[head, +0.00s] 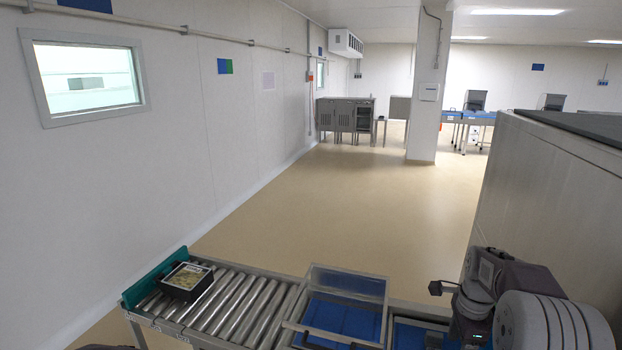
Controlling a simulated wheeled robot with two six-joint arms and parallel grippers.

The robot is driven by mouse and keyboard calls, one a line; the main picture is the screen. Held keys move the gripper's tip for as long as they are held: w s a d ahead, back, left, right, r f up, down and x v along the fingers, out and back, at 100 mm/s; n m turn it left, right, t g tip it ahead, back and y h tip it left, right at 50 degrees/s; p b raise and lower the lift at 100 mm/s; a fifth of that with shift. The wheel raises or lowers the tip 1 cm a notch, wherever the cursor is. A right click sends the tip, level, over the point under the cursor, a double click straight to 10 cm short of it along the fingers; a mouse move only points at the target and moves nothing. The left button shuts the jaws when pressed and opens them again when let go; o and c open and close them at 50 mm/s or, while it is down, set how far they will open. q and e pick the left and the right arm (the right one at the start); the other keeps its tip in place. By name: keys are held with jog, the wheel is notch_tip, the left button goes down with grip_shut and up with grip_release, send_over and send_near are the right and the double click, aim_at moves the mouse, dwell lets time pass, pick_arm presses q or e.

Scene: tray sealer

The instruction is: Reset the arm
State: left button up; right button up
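Neither gripper's fingers can be made out in the head view. A dark, blurred edge shows at the bottom left. At the lower right is a dark jointed assembly (515,277) with several pale grey discs (550,322) close to the camera; I cannot tell whether it is part of my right arm. A black tray (181,294) with a light, printed top lies on the left end of the roller conveyor (237,304). Right of the rollers is a metal-framed station with a clear lid (347,283) above a blue surface (340,318).
A teal end plate (150,279) borders the rollers at the left. A tall grey panel (560,200) stands on the right. The beige floor (340,205) beyond the conveyor is clear. Steel cabinets (345,116), a white pillar (425,90) and blue-topped tables (478,116) stand far back.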

jog(key=s+a+n, duration=0.1)
jog(key=a+n, duration=0.1)
jog(key=a, duration=0.6)
pick_arm(q)
jog(key=shift+w+f+b, duration=0.3)
jog(key=shift+f+b, duration=0.35)
jog(key=shift+f, duration=0.2)
pick_arm(e)
jog(key=s+a+f+n, duration=0.4)
jog(key=s+n, duration=0.3)
jog(key=n, duration=0.2)
jog(key=s+a+f+n, duration=0.4)
jog(key=s+n, duration=0.4)
jog(key=n, duration=0.1)
jog(key=shift+t, duration=0.3)
